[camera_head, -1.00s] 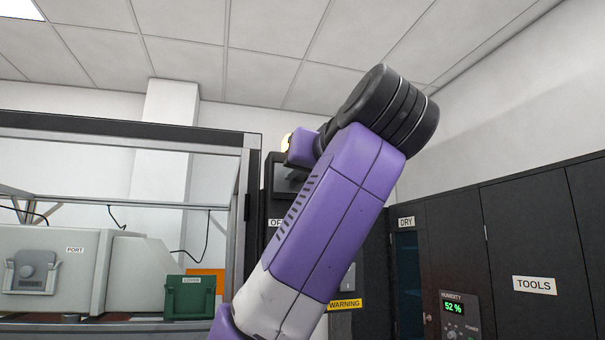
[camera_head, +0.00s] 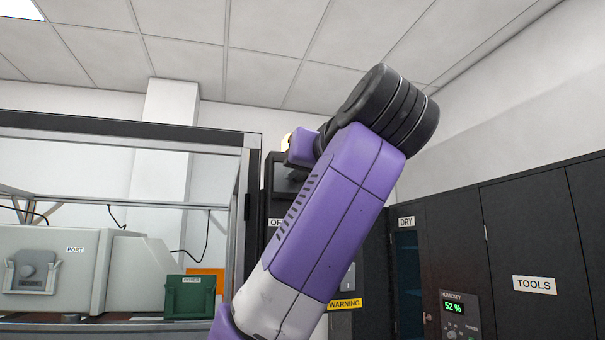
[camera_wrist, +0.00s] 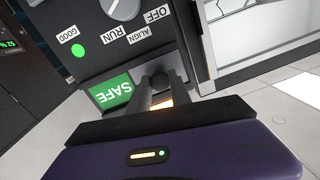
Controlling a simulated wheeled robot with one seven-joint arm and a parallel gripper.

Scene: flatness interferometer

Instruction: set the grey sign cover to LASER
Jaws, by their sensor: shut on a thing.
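In the wrist view, a dark control panel (camera_wrist: 90,60) carries a lit green SAFE sign (camera_wrist: 112,92), seen turned nearly upside down. My gripper (camera_wrist: 160,78) is beside this sign, shut on the grey sign cover (camera_wrist: 160,70). The fingers hide much of the cover. A small orange-lit patch (camera_wrist: 161,101) shows between the fingers; no LASER lettering is readable. In the head view, my raised arm stands in front of the dark cabinet (camera_head: 274,185), and my gripper is hidden.
A dial (camera_wrist: 122,8) with RUN, ALIGN and OFF labels and a green lamp (camera_wrist: 78,50) marked GOOD sit near the sign. A framed enclosure (camera_head: 120,132) stands at left. Dark TOOLS cupboards (camera_head: 535,240) and a humidity panel (camera_head: 458,315) are at right.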

